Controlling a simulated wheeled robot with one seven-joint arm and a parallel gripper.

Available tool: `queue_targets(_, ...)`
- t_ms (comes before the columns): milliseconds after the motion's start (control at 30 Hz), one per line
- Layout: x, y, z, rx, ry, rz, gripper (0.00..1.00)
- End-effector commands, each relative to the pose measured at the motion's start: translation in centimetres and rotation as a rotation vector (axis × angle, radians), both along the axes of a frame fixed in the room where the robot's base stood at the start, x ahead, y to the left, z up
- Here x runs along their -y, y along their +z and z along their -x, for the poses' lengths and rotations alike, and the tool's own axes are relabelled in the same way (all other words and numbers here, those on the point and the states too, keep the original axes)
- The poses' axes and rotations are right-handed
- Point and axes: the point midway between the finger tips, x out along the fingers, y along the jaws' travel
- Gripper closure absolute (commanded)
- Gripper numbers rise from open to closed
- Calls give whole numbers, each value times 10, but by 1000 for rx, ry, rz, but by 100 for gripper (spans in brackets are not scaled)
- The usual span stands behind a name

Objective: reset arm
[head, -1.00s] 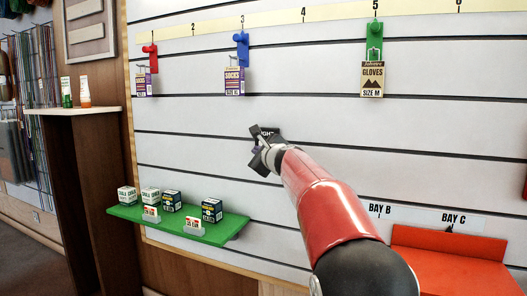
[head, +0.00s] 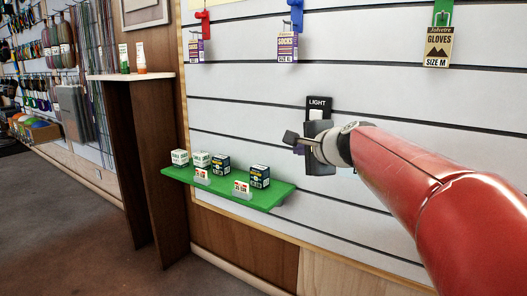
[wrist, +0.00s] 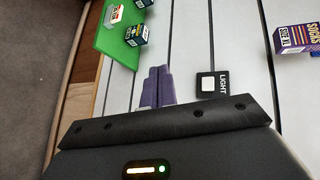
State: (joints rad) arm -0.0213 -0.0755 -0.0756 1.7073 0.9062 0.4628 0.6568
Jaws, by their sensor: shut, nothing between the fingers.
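My gripper (wrist: 157,86) is shut and empty; its two purple fingers lie together in the wrist view. In the head view my red arm comes in from the right, and the dark gripper body hides the fingers almost wholly. The gripper is in front of the slatted wall, just below a black light switch plate labelled LIGHT (head: 318,108). The switch plate also shows in the wrist view (wrist: 211,84), to the right of the fingers and apart from them.
A green shelf (head: 228,190) with several small boxes stands out from the wall, left of and below my gripper. Packets of socks (head: 287,46) and gloves (head: 437,48) hang on hooks above. A wooden stand (head: 130,160) is at the left, with open floor (head: 80,220) before it.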

Motion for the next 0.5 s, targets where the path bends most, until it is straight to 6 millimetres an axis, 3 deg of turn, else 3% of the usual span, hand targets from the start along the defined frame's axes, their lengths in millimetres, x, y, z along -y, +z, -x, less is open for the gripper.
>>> queue_targets(33,-5,-9,38,-21,71,139,100)
queue_targets(100,-8,-35,85,-61,178,346,100)
queue_targets(300,4,-116,212,-183,489,864,100)
queue_targets(400,17,-151,262,-244,623,1062,100)
queue_targets(500,29,-177,296,-294,725,1201,100)
